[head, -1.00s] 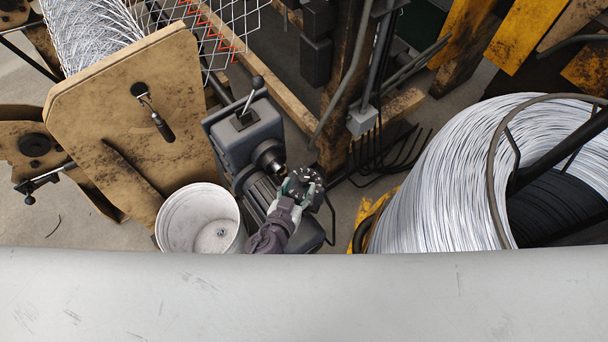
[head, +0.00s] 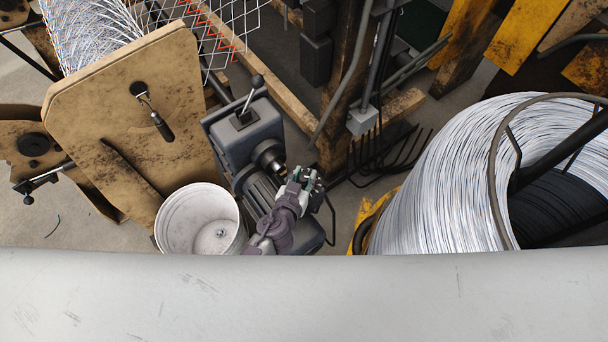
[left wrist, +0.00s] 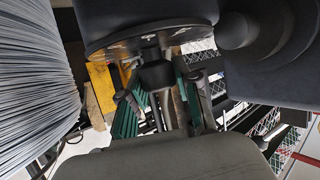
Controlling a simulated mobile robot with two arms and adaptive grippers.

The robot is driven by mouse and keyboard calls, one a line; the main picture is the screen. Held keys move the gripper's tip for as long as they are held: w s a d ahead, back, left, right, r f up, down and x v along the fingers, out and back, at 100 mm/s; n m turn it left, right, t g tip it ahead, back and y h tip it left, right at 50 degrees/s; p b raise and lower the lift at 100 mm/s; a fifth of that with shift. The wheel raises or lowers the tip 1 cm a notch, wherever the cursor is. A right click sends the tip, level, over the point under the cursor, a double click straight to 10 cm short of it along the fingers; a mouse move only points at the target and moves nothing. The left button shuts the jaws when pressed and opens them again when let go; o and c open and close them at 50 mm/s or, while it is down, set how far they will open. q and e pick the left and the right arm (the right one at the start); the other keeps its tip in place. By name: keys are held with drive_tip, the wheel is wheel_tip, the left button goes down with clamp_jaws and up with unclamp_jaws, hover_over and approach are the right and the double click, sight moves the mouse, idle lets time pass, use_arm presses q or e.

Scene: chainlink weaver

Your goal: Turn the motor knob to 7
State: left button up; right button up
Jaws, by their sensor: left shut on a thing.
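The grey motor unit (head: 262,190) stands on the floor at centre in the head view. The dial's numbers are too small to read. In the head view the knob is hidden. My right gripper is not in view.
A white bucket (head: 171,218) stands left of the motor. A large wire coil (head: 440,180) is at the right. A tan plate (head: 92,105) is at the left. A pale grey surface (head: 300,300) fills the bottom. A lever (head: 250,97) rises from the grey gearbox.

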use_arm(q)
clamp_jaws()
drive_tip(key=shift+w+a+r+m+g+h+p, duration=0.15)
drive_tip(key=shift+m+g+h+p, duration=0.3)
drive_tip(key=shift+m+h+p, duration=0.45)
drive_tip(key=shift+s+d+r+m+g+h+p, duration=0.1)
drive_tip(key=shift+m+g+h+p, duration=0.35)
drive_tip(key=shift+m+h+p, duration=0.45)
drive_tip(key=shift+m+g+h+p, duration=0.3)
drive_tip(key=shift+m+h+p, duration=0.1)
drive_tip(key=shift+p, duration=0.05)
drive_tip(key=shift+f+m+g+h+p, duration=0.15)
drive_tip(key=shift+m+g+h+p, duration=0.25)
drive_tip(key=shift+m+g+h, duration=0.4)
drive_tip(key=shift+f+m+g+h, duration=0.1)
drive_tip(key=shift+m+g+h, duration=0.4)
drive_tip(key=shift+m+g, duration=0.3)
drive_tip(key=shift+m+g+h+b, duration=0.6)
drive_tip(key=shift+m+g+h, duration=0.1)
drive_tip(key=shift+m+g, duration=0.7)
drive_tip(key=o, duration=1)
unclamp_jaws()
